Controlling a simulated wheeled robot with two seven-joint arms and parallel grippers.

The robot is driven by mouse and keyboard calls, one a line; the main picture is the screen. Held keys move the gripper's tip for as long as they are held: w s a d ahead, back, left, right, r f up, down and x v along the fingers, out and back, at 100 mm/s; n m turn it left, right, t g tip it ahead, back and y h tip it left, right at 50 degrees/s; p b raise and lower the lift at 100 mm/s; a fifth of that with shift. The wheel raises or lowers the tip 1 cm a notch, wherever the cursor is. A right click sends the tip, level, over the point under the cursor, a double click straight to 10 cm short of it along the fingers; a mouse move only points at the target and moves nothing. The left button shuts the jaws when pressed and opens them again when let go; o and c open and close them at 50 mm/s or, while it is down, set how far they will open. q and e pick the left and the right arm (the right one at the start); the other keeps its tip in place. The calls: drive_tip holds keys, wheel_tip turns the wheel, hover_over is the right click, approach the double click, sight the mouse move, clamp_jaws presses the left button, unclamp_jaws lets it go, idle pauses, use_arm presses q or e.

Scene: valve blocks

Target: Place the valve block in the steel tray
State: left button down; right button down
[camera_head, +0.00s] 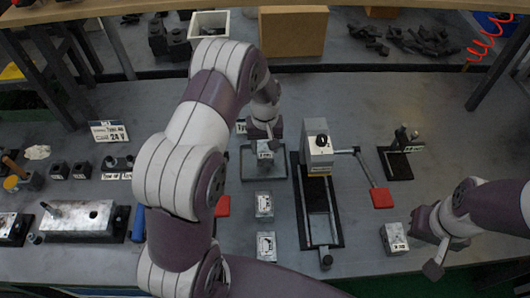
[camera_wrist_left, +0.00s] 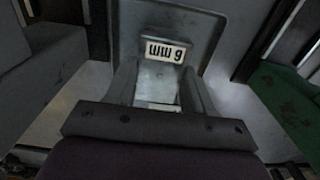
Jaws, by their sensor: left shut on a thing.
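My left gripper (camera_head: 264,140) is shut on a small silver valve block (camera_head: 265,149) over the steel tray (camera_head: 246,172). In the left wrist view, the valve block (camera_wrist_left: 157,82) sits between the two fingers of the left gripper (camera_wrist_left: 160,92). I cannot tell if the block touches the tray floor. My right gripper (camera_head: 430,245) is open and empty at the right, beside another silver block (camera_head: 394,238).
Two more labelled blocks (camera_head: 264,205) (camera_head: 266,246) stand in front of the tray. A black-railed fixture with a grey box (camera_head: 319,152) and a red-handled lever (camera_head: 381,197) stands right of it. A metal box (camera_head: 80,219) is at left. Shelf posts stand behind.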

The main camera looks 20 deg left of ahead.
sight(263, 148)
use_arm(q)
drive_tip(key=f, duration=0.4)
drive_tip(key=shift+s+a, duration=0.1)
drive_tip(key=shift+a, duration=0.25)
drive_tip(key=shift+d, duration=0.15)
use_arm(e)
drive_tip(key=shift+a+r, duration=0.2)
drive_tip(key=shift+r, duration=0.1)
use_arm(q)
drive_tip(key=shift+f, duration=0.2)
drive_tip(key=shift+c, duration=2.1)
unclamp_jaws()
use_arm(e)
drive_tip(key=shift+s, duration=0.1)
use_arm(q)
drive_tip(key=shift+r, duration=0.1)
use_arm(e)
drive_tip(key=shift+f, duration=0.1)
